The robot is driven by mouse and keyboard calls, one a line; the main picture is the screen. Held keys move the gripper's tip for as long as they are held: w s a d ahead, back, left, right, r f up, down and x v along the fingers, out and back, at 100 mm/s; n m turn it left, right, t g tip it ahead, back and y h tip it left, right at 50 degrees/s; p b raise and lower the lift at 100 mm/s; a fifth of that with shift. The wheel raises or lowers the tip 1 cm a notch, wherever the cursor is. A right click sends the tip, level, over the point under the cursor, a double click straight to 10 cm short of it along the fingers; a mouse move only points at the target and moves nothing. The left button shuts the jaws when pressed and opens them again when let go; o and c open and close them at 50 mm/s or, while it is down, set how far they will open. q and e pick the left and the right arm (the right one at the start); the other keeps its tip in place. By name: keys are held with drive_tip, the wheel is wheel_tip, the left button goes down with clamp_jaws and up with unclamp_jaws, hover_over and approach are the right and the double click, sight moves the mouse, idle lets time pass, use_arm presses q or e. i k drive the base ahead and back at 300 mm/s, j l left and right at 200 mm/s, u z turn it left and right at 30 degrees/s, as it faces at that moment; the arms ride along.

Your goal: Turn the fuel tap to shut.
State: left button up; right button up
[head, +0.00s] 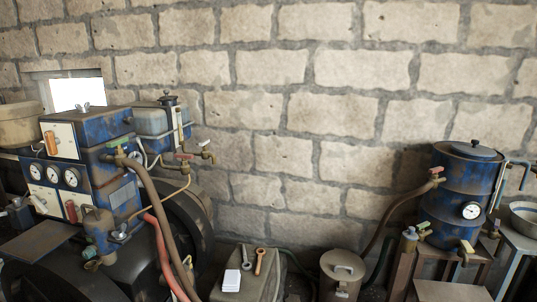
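A small tap with a red handle (184,157) sits below the blue and pale tank (150,120) on the engine at the left. A thin brass-coloured pipe (180,187) curves down from it. Another brass tap (205,152) stands just right of it. I take the red-handled one for the fuel tap, but no label is readable. The handle is small and looks roughly level; I cannot tell whether that is open or shut. Neither of my grippers can be made out in the head view.
The engine's blue housing (85,132) carries gauges and hoses; a red hose (160,255) runs down in front. A blue drum (465,185) with another red-handled tap (437,170) stands at the right. A stone wall closes the back.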

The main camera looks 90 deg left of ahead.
sight(184, 156)
drive_tip(key=i+j+u, duration=0.15)
drive_tip(key=u, duration=0.3)
drive_tip(key=i+u, duration=0.65)
drive_tip(key=u, duration=0.3)
drive_tip(key=i+l+u, duration=0.2)
drive_tip(key=u, duration=0.25)
drive_tip(key=i, duration=0.05)
